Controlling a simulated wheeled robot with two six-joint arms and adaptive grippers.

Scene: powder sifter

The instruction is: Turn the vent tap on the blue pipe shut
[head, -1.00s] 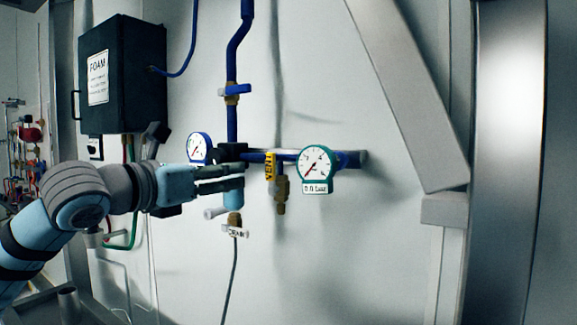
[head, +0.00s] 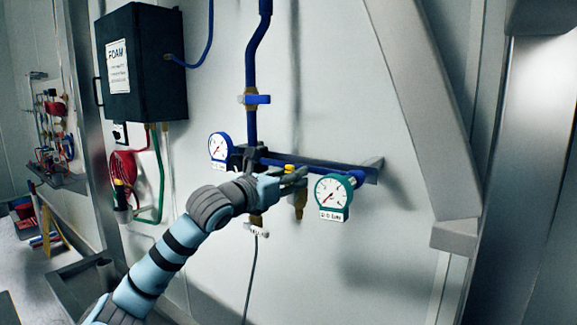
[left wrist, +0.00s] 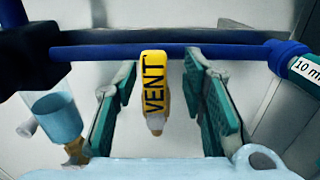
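The vent tap's yellow handle, marked VENT, shows in the left wrist view (left wrist: 154,85), lying lengthwise below the blue pipe (left wrist: 100,53). In the head view only a bit of the yellow handle (head: 289,167) shows above my left gripper (head: 293,178); the tap's brass body (head: 300,203) hangs below. My left gripper is open. In the left wrist view its teal fingers (left wrist: 160,72) stand on either side of the handle, with gaps visible on both sides. The blue pipe (head: 330,173) runs across the wall in the head view. My right gripper is not in view.
A green-rimmed gauge (head: 333,192) is close right of my left gripper, and a blue-rimmed gauge (head: 220,147) is to its left. A blue-handled valve (head: 256,99) sits above on the vertical pipe. A black FOAM box (head: 145,65) hangs at upper left.

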